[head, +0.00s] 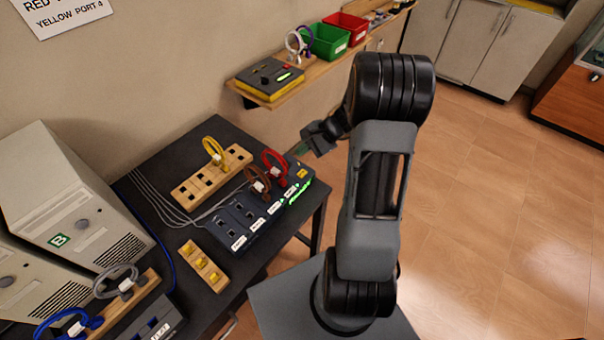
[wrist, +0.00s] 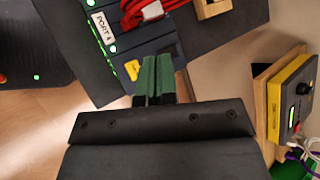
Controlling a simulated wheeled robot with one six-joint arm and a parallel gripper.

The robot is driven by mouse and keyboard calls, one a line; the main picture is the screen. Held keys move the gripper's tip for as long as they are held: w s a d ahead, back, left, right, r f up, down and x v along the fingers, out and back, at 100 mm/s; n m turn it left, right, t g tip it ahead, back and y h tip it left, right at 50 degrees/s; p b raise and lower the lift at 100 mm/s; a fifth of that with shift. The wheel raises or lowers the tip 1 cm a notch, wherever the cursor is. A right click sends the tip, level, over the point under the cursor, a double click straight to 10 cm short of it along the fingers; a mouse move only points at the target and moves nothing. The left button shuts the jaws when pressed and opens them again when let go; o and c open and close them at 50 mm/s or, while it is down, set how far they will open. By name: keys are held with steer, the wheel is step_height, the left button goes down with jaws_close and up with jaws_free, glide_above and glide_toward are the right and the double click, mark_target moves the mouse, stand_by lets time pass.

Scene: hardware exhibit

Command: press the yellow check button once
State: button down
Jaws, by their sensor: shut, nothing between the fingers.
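The yellow check button (head: 301,173) is at the right end of the dark port box (head: 236,228) on the black table. I cannot tell whether the fingertips touch the box.
A red cable (head: 274,165) and a brown cable (head: 258,183) loop up from the box near the button. A wooden block (head: 190,190) with a yellow cable stands behind. A wall shelf (head: 300,87) holds a yellow-black device (head: 268,79) and bins.

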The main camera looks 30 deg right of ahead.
mark_target(303, 174)
steer(key=shift+f+b, duration=2.95)
steer(key=shift+f, duration=1.1)
steer(key=shift+f, duration=0.15)
steer(key=shift+f+b, duration=0.3)
steer(key=shift+b, duration=0.15)
steer(key=shift+f+b, duration=0.4)
steer(key=shift+r, duration=0.1)
steer(key=shift+r+p, duration=0.6)
steer(key=shift+r, duration=0.2)
steer(key=shift+r, duration=0.1)
steer(key=shift+r+p, duration=1.75)
steer(key=shift+r, duration=0.65)
